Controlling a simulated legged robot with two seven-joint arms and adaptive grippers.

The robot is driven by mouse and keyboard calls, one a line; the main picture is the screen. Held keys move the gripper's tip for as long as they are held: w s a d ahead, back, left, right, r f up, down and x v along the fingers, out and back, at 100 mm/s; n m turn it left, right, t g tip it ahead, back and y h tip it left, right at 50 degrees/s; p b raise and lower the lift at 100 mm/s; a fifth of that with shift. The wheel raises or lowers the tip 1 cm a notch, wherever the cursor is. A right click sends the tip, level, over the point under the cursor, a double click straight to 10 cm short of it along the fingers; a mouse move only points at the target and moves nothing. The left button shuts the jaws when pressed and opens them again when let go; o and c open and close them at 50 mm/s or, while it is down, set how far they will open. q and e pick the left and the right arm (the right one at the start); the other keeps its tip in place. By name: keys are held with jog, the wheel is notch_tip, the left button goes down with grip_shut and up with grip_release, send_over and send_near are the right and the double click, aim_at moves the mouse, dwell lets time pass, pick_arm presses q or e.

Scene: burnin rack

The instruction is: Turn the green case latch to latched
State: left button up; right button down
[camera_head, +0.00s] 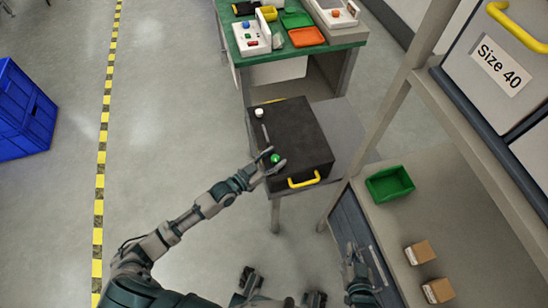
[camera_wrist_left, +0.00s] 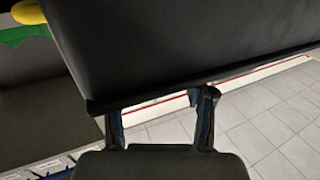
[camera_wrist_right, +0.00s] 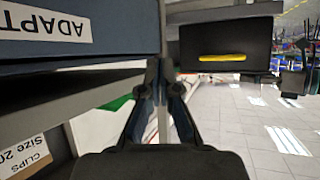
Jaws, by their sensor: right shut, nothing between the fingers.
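The black case (camera_head: 300,132) lies on a small grey table, with a yellow handle (camera_head: 304,179) on its near side. The green latch (camera_head: 275,158) is a round knob at the case's near left corner; I cannot tell its turn angle. My left gripper (camera_head: 276,160) is open at this corner, its fingers to either side of the knob in the head view; contact is unclear. In the left wrist view its fingers (camera_wrist_left: 160,112) stand apart below the dark case (camera_wrist_left: 170,50), and the knob does not show. My right gripper (camera_head: 353,256) is shut and empty by the rack.
A white knob (camera_head: 259,112) and a thin grey bar sit at the case's left edge. The rack at right holds a green bin (camera_head: 390,184) and small cardboard boxes (camera_head: 419,252). A green bench (camera_head: 290,50) stands behind. The floor left of the case is clear.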

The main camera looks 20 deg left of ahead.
pick_arm(q)
jog(key=c, duration=0.8)
jog(key=shift+d+r, duration=0.1)
jog(key=shift+d, duration=0.15)
grip_shut()
jog(key=n+y+p, duration=0.1)
jog(key=p, duration=0.2)
jog(key=shift+r+t, duration=0.1)
jog(key=shift+t, duration=0.2)
jog(key=shift+a, duration=0.1)
pick_arm(e)
jog(key=s+d+f+g+h, duration=0.1)
jog(key=s+d+f+g, duration=0.1)
jog(key=s+g, duration=0.1)
jog(key=s+d+f+g, duration=0.2)
jog(key=s+g, duration=0.1)
jog(key=s, duration=0.3)
jog(key=shift+f+h, duration=0.35)
jog(key=shift+h, duration=0.05)
pick_arm(q)
jog(key=o, duration=0.9)
grip_release()
jog(key=shift+o, duration=0.2)
pick_arm(e)
jog(key=shift+a, duration=0.1)
